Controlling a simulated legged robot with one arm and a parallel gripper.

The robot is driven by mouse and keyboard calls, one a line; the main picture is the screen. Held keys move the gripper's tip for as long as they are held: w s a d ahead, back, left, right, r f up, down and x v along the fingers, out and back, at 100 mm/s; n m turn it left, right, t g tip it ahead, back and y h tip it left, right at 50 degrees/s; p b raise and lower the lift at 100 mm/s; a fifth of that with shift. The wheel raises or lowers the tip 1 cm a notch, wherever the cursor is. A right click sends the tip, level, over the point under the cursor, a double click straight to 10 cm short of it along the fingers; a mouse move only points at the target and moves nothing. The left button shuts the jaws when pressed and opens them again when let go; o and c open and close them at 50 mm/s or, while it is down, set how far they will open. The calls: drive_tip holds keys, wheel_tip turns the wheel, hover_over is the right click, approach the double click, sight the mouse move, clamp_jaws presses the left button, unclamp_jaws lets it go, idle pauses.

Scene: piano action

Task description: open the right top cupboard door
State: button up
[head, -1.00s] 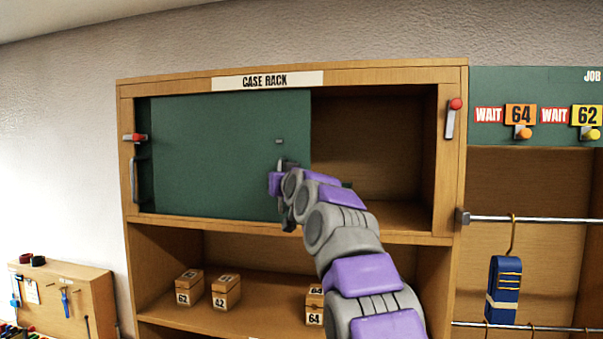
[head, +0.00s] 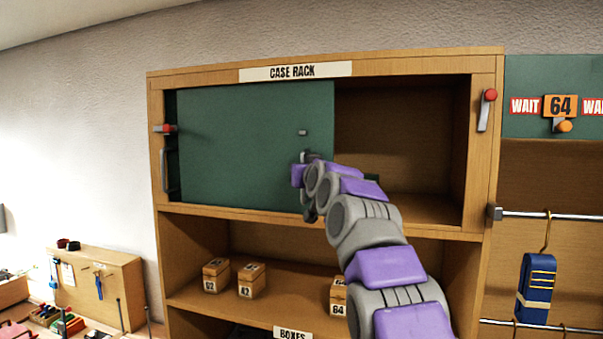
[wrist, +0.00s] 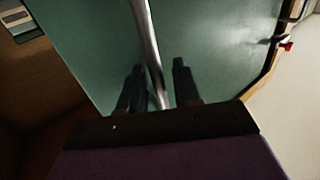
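The case rack's top cupboard has a green sliding door panel (head: 245,140) over its left half. The right half of the cupboard (head: 400,135) is uncovered and its inside looks empty. My gripper (head: 308,172) is at the panel's right part in the head view, partly hidden by my own arm. In the wrist view, a metal bar handle (wrist: 146,35) runs up the green panel and passes between the two fingers of my gripper (wrist: 158,85). Narrow gaps show on both sides of the bar, so the fingers look open around it.
A second handle (head: 165,170) is at the cupboard's left edge. Red-tipped levers stand on the left (head: 165,129) and right (head: 487,108) frame posts. Numbered boxes (head: 252,280) sit on the shelf below. A rail (head: 550,216) with a hanging blue item is at the right.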

drive_tip(key=b+v, duration=0.5)
drive_tip(key=v, duration=1.2)
drive_tip(key=shift+a+f, duration=0.1)
drive_tip(key=s+d+f+g+h+b, duration=0.1)
drive_tip(key=s+f+g+b, duration=0.3)
drive_tip(key=f, duration=0.9)
drive_tip(key=s+d+f+m+g+h+b, duration=0.15)
drive_tip(key=s+f, duration=0.35)
drive_tip(key=f, duration=0.7)
drive_tip(key=s+f+n+g+b, duration=0.15)
drive_tip(key=s+f+g, duration=0.3)
drive_tip(key=f, duration=0.85)
drive_tip(key=s+d+f+m+g+h+b, duration=0.1)
drive_tip(key=s+d+f+g+b, duration=0.2)
drive_tip(key=s+f, duration=1)
drive_tip(key=s+d+f+m+g+h+b, duration=0.2)
drive_tip(key=s+d+f+g+b, duration=0.2)
drive_tip(key=s+f, duration=0.9)
drive_tip(key=s+d+g, duration=0.1)
drive_tip(key=s+g, duration=0.1)
drive_tip(key=s, duration=0.2)
drive_tip(key=shift+s+f, duration=0.15)
drive_tip(key=shift+f, duration=0.15)
